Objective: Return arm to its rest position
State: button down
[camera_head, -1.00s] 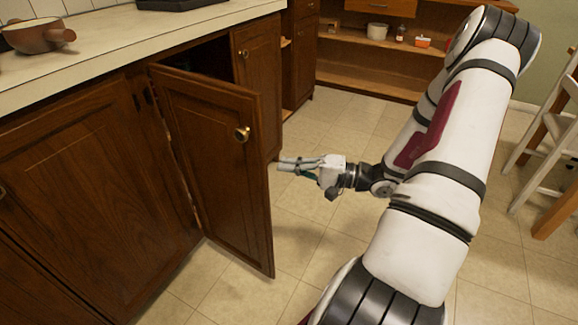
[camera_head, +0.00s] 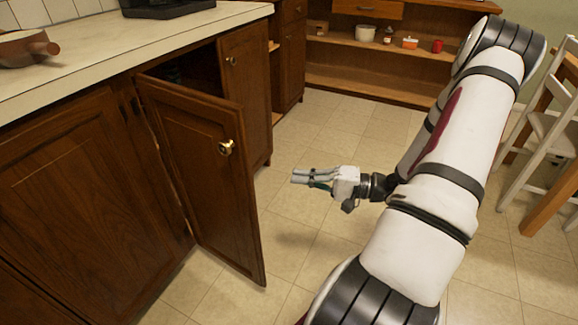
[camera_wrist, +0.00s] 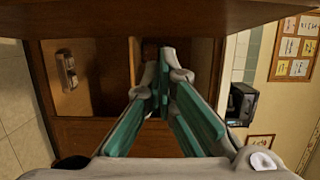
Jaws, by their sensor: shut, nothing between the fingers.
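My gripper (camera_head: 296,178) is shut and empty in the head view. It points left, in free air to the right of an open brown cabinet door (camera_head: 205,185) and apart from it. My white arm (camera_head: 430,200) comes down from the upper right and folds toward the gripper. In the wrist view the gripper's fingers (camera_wrist: 160,85) meet at their tips with nothing between them.
The cabinet door stands ajar with a round brass knob (camera_head: 226,147). The counter (camera_head: 110,45) holds a brown pot (camera_head: 28,48). A wooden shelf unit (camera_head: 370,80) stands at the back, and a white chair (camera_head: 535,140) at the right. The tiled floor between is clear.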

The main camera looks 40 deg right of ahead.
jog(key=shift+s+a+p, duration=0.2)
jog(key=shift+s+p, duration=0.15)
jog(key=shift+s, duration=1.5)
jog(key=s+a+r+n+g+y, duration=0.1)
jog(key=a+r+n+g, duration=0.3)
jog(key=a+r+g, duration=0.4)
jog(key=s+a+r+n+g, duration=0.2)
jog(key=a+r+n+g, duration=0.3)
jog(key=a, duration=0.5)
jog(key=s+a+r+n+g+h, duration=0.1)
jog(key=s+a+r+h, duration=0.15)
jog(key=s+h, duration=0.4)
jog(key=s+a+r+n+g+h, duration=0.1)
jog(key=s+a+r+h, duration=0.1)
jog(key=s+r+h, duration=0.45)
notch_tip(320, 180, up, 30)
jog(key=s+t+y+p, duration=0.1)
jog(key=t+p, duration=0.3)
jog(key=p, duration=2.6)
jog(key=shift+s+d+f+y, duration=0.2)
jog(key=shift+s+d+y, duration=0.1)
jog(key=shift+s, duration=0.05)
